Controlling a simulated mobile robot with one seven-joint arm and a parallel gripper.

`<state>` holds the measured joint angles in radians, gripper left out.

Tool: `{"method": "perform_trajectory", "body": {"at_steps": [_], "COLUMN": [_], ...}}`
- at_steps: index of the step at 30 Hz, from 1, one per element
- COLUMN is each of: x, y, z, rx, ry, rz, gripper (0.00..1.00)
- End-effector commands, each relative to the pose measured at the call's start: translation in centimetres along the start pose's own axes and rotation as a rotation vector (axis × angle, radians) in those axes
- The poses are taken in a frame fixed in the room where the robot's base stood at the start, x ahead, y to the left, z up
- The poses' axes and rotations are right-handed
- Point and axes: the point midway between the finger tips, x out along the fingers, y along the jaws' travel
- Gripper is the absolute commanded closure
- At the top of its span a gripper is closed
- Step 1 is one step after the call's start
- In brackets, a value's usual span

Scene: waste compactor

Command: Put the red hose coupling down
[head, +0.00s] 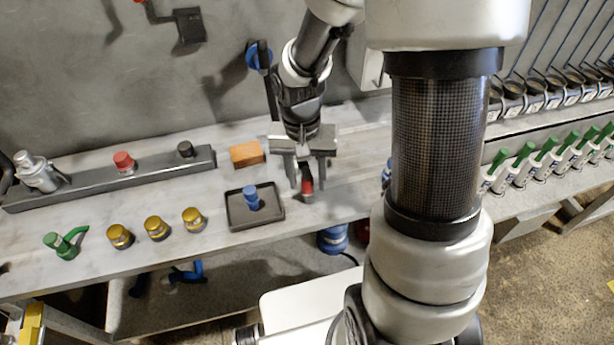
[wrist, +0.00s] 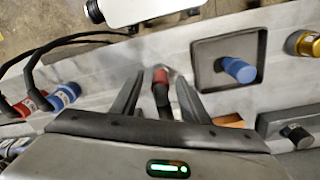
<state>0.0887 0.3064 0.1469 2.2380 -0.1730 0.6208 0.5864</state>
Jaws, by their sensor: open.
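The red hose coupling (head: 307,187) stands on the grey bench, to the right of the black tray, in the head view. In the wrist view the red coupling (wrist: 160,76) shows its red top and dark lower part between my fingers. My gripper (head: 305,178) is open around it, pointing down, with one finger on each side. In the wrist view my gripper (wrist: 160,97) has a gap between each fingertip and the coupling. Whether its base rests fully on the bench is partly hidden by the fingers.
A black tray (head: 234,219) holds a blue coupling (head: 251,197). An orange-brown block (head: 247,153) lies behind it. Several brass fittings (head: 157,228) and a green valve (head: 62,245) stand at left. A rail (head: 84,184) carries a red fitting (head: 123,162). The bench's front edge is close.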

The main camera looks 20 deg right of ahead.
Motion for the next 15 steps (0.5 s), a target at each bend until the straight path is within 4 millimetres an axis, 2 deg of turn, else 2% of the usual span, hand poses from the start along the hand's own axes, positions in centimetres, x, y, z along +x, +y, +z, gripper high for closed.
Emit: {"method": "perform_trajectory", "body": {"at_steps": [5,15], "x": [-1.3,-8.4], "y": [0.0,0.0], "z": [-0.1,-0.1], "rx": [0.001,0.001], "ry": [0.003,0.006], "rz": [0.000,-0.002], "gripper": [0.59,0.59]}}
